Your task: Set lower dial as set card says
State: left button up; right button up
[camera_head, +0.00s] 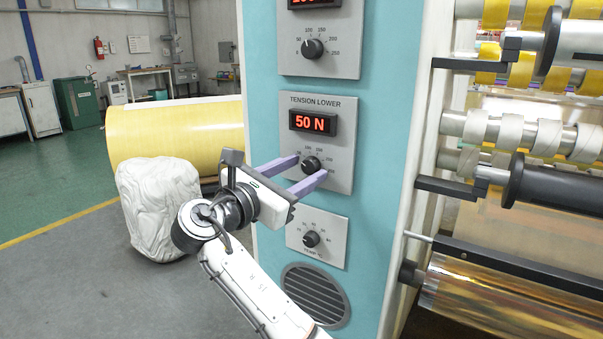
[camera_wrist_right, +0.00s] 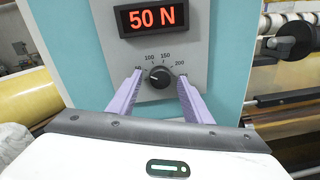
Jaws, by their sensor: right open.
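The lower dial (camera_head: 311,164) is a round black knob with a scale, on the grey panel (camera_head: 340,160) marked TENSION LOWER. The red display (camera_head: 313,122) above it reads 50 N. The dial also shows in the right wrist view (camera_wrist_right: 160,76), and so does the display (camera_wrist_right: 153,17). My right gripper (camera_head: 307,170) is open, its two purple fingers reaching toward the panel on either side of the dial. In the wrist view the fingers (camera_wrist_right: 160,88) stand left and right of the knob, with gaps on both sides. I see no set card. My left gripper is not in view.
Another dial (camera_head: 312,48) with a partly cut-off red display sits above. A smaller dial (camera_head: 311,239) and a round vent (camera_head: 316,295) are below. Rollers (camera_head: 530,135) and black bars stand at the right. A yellow roll (camera_head: 175,132) and a white wrapped bundle (camera_head: 160,205) stand at the left.

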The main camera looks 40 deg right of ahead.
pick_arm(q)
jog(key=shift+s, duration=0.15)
pick_arm(e)
jog(key=shift+d, duration=0.15)
jog(key=c, duration=1.1)
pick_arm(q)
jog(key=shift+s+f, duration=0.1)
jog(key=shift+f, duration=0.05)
pick_arm(e)
jog(key=shift+o, duration=0.2)
pick_arm(q)
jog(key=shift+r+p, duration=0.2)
jog(key=shift+p, duration=0.2)
pick_arm(e)
jog(key=shift+m, duration=0.4)
jog(key=shift+r+m+p, duration=0.15)
jog(key=shift+m+p, duration=0.55)
jog(key=shift+m, duration=0.2)
jog(key=shift+m+p, duration=0.5)
jog(key=shift+m, duration=0.6)
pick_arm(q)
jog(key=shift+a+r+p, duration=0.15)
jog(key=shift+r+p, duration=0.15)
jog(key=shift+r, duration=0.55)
pick_arm(e)
jog(key=shift+m, duration=1.4)
